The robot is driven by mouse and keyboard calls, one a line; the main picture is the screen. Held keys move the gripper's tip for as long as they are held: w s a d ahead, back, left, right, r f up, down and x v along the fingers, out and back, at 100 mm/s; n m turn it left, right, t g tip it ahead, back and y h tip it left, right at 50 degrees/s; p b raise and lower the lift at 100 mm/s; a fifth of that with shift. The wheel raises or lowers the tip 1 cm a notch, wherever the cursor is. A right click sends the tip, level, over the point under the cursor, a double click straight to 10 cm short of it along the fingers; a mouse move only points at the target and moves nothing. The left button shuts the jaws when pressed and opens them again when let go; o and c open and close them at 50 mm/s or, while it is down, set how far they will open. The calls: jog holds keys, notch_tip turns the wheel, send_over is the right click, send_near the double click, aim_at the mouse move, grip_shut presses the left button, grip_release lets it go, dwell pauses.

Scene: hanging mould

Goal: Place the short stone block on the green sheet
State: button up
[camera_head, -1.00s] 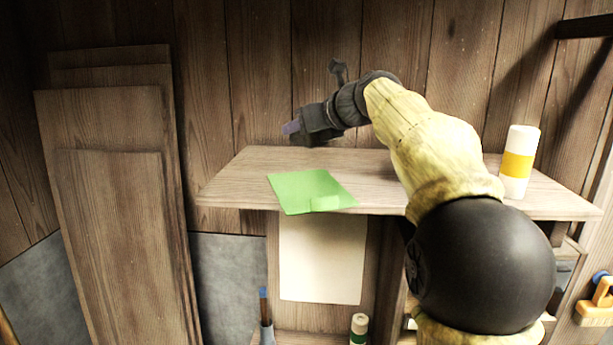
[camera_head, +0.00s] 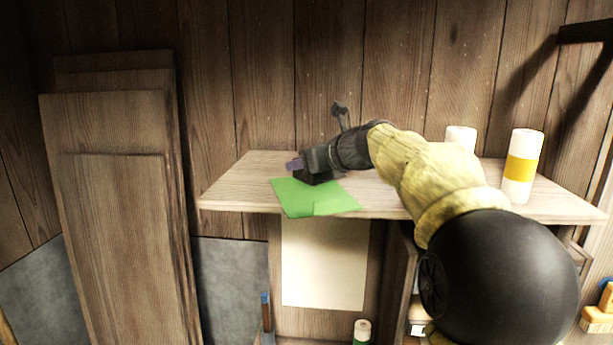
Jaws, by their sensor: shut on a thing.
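The green sheet (camera_head: 295,200) lies flat on the wooden shelf, its front corner at the shelf's front edge. My gripper (camera_head: 313,172) is low over the back edge of the sheet, its dark fingers pointing down and left. It is shut on a small purplish-grey block (camera_head: 294,164), which I take to be the short stone block. Only the block's left end shows; the fingers hide the rest. I cannot tell whether the block touches the sheet.
A white bottle with a yellow band (camera_head: 520,168) stands at the right of the shelf (camera_head: 238,186). A white cylinder (camera_head: 461,138) stands behind my arm. Wooden boards (camera_head: 110,230) lean at the left. The shelf's left end is clear.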

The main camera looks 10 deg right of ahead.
notch_tip(320, 180, down, 3)
jog(key=shift+w+r, duration=0.1)
jog(key=o, duration=1.2)
jog(key=shift+o, duration=0.2)
jog(key=b+v, duration=0.3)
jog(key=v, duration=0.9)
